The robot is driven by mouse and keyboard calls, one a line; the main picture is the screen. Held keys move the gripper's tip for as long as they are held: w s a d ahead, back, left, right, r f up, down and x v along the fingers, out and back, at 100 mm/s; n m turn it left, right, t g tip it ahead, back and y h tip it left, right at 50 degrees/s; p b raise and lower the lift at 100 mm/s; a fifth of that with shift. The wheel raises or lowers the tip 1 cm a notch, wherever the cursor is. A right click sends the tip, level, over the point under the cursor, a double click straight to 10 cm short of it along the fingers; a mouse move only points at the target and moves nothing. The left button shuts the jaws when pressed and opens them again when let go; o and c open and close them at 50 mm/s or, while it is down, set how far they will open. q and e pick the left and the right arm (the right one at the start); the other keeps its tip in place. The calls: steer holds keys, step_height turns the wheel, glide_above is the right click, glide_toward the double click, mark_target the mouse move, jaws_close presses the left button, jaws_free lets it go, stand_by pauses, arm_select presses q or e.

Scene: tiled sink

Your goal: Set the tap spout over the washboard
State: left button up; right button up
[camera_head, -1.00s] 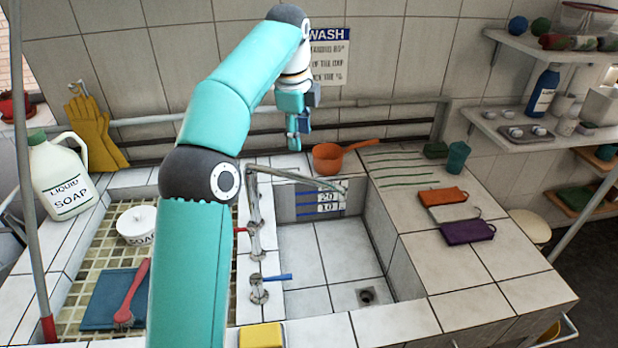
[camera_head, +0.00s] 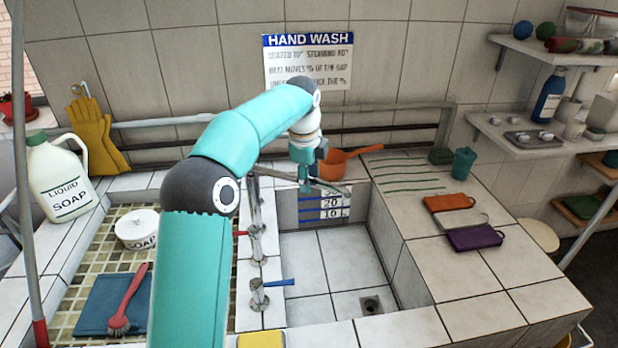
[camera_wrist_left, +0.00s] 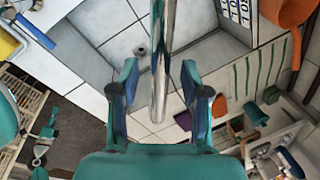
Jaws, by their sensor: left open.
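The metal tap spout (camera_head: 332,187) reaches right over the sink basin from its upright pipe (camera_head: 256,215). My left gripper (camera_head: 307,184) is at the spout, pointing down. In the left wrist view the spout (camera_wrist_left: 160,90) runs between the two open fingers of my left gripper (camera_wrist_left: 159,72), with gaps on both sides. No washboard is clear to me: green ridges line the right counter (camera_head: 408,180), and a blue board (camera_head: 100,303) lies in the mosaic-tiled left area; I cannot tell which it is. My right gripper is not in view.
A red lever (camera_head: 240,233) and a blue lever (camera_head: 279,282) stick out from the pipes. An orange pan (camera_head: 333,163) sits behind the basin. The soap jug (camera_head: 60,180), soap pot (camera_head: 138,230) and red brush (camera_head: 127,300) are left. The basin floor (camera_head: 310,260) is clear.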

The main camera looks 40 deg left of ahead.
arm_select(q)
jaws_close()
steer(key=shift+s, duration=0.1)
stand_by(0.3)
